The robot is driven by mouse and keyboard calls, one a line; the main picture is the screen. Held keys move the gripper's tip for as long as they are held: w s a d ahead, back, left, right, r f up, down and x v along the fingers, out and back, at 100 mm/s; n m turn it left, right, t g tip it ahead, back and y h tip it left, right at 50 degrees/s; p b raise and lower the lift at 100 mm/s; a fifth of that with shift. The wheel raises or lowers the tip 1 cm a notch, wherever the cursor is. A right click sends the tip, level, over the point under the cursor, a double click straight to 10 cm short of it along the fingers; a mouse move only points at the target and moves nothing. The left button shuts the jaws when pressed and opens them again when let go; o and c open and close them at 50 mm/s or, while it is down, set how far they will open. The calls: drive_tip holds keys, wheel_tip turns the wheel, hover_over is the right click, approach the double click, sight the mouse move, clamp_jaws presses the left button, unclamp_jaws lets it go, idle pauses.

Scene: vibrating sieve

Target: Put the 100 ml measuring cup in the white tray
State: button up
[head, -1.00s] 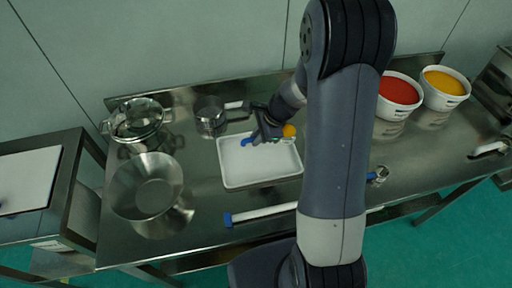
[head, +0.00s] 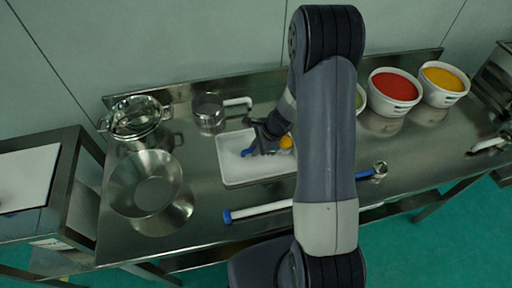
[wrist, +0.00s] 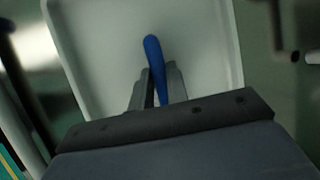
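The white tray (head: 232,182) lies on the steel table left of my arm. My gripper (head: 262,150) is over the tray, pointing down. Its fingers (wrist: 157,92) close on a blue handle (wrist: 154,58), which I take to be the measuring cup's; its tip also shows in the head view (head: 246,152). An orange rounded part (head: 286,142) shows at the gripper's right, over the tray's right side; I cannot tell if it is the cup's bowl or its contents. Whether the cup touches the tray floor is unclear.
A steel pot (head: 210,116) with a white handle stands behind the tray. A steel bowl (head: 148,184) and lidded pot (head: 136,116) are at left. A blue-ended white rod (head: 262,210) lies in front. Red (head: 394,90) and yellow (head: 444,82) tubs stand right.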

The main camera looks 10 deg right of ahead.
drive_tip(key=o, duration=0.5)
drive_tip(key=shift+c, duration=0.2)
drive_tip(key=shift+r, duration=0.15)
drive_tip(key=v, duration=1.2)
drive_tip(key=shift+a, duration=0.1)
drive_tip(key=x, duration=1.2)
drive_tip(key=shift+f, duration=0.4)
drive_tip(key=shift+r, duration=1)
